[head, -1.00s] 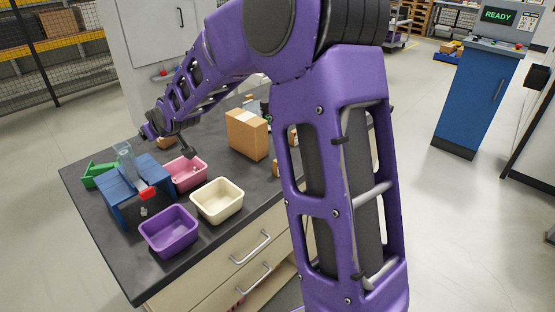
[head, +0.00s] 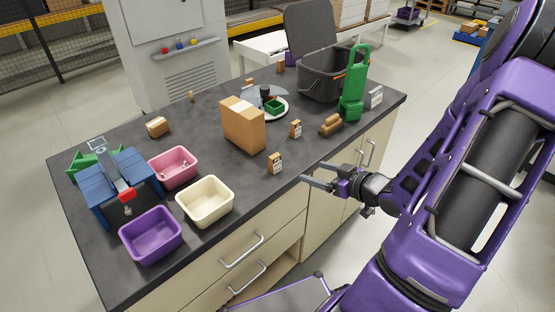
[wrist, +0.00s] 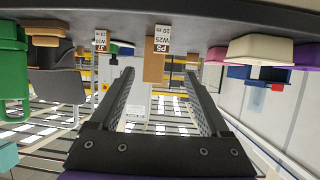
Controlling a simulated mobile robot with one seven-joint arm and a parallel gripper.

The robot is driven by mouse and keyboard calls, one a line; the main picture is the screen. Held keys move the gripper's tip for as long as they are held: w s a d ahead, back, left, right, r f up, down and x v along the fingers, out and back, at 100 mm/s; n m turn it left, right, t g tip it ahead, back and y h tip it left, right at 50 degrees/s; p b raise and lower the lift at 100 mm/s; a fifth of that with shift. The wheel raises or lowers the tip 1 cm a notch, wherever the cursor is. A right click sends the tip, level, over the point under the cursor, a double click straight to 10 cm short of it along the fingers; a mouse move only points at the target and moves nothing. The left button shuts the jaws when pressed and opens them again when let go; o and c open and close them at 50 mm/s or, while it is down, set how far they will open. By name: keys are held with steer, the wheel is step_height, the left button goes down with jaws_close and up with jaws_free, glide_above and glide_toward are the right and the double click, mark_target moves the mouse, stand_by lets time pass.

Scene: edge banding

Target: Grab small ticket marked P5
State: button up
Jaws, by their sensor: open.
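The small ticket marked P5 (wrist: 162,38) is a white label on a small brown block (wrist: 153,68), shown upside down in the wrist view. In the head view, the block nearest my gripper, with its white ticket (head: 278,164), stands near the table's front edge; its print is too small to read there. My gripper (head: 317,172) is open and empty, just off the front edge, pointing left towards that block. In the wrist view the block shows between the fingers of my gripper (wrist: 159,76), beyond their tips and not touched.
A second ticketed block (head: 296,129) stands behind and right. A large carton (head: 243,127) is behind left; cream (head: 205,202), pink (head: 173,167) and purple (head: 151,236) bins are left. The dark tabletop around the near block is clear.

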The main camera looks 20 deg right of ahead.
steer(key=b, duration=0.1)
glide_toward(277, 163)
steer(key=x, duration=0.4)
steer(key=shift+w+r, duration=0.15)
steer(key=shift+w, duration=0.15)
steer(key=x, duration=0.5)
steer(key=shift+a+b, duration=0.1)
steer(key=shift+b, duration=0.25)
jaws_close()
